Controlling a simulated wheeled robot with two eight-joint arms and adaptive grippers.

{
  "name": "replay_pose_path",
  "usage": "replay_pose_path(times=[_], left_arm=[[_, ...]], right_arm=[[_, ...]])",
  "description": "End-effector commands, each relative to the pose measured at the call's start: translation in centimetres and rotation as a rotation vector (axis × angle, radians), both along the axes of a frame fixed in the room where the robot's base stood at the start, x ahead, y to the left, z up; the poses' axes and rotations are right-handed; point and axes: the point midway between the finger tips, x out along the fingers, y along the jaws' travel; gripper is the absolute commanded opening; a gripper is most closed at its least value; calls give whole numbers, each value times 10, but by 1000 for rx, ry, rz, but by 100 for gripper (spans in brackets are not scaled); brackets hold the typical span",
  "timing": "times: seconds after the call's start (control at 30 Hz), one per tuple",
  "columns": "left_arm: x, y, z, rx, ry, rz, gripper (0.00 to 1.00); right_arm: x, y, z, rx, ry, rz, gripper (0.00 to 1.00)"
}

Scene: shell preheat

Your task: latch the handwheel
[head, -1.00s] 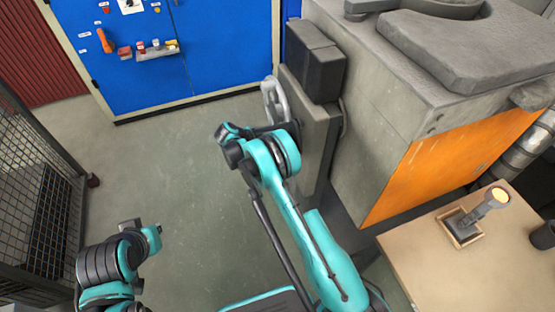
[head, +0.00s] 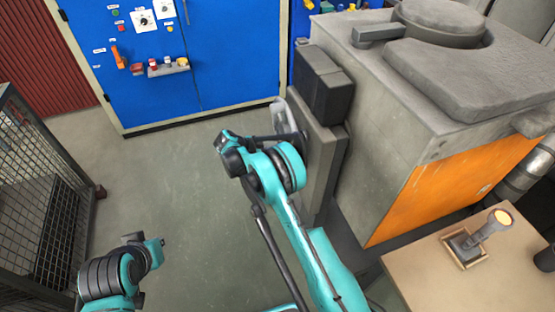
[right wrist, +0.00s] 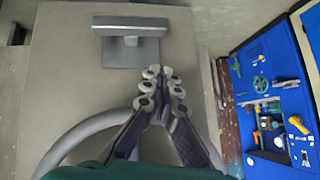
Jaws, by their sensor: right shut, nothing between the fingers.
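The handwheel (head: 279,113) is a grey ring on the side panel of the grey furnace, partly hidden by my right arm in the head view. In the right wrist view its rim (right wrist: 85,132) curves on both sides of my right gripper (right wrist: 161,84). The gripper's fingers are together and empty, pointing at the panel inside the rim's outline. Whether they touch the wheel I cannot tell. A grey T-shaped bar (right wrist: 130,42) stands out from the panel just beyond the fingertips.
The furnace (head: 390,130) with its orange front stands on the right. A blue control cabinet (head: 215,55) is at the back. A mesh fence (head: 40,190) is at the left. A table (head: 420,280) with a lever is at the lower right. The floor between is clear.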

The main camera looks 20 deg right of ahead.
Motion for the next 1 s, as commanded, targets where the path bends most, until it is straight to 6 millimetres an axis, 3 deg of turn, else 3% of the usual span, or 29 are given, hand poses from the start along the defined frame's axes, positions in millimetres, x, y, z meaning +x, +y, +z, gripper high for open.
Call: replay_pose_path(times=[0.1, 0.33, 1.0], left_arm=[[0, 0, 13, 0, 0, 0, 0], [0, 0, 22, 0, 0, 0, 0], [0, 0, 23, 0, 0, 0, 0]], right_arm=[[0, 19, 23, -1, -1, 0, 0], [-1, 42, 44, 0, -1, -2, 0], [-2, 47, 48, 0, 0, -3, 0]])
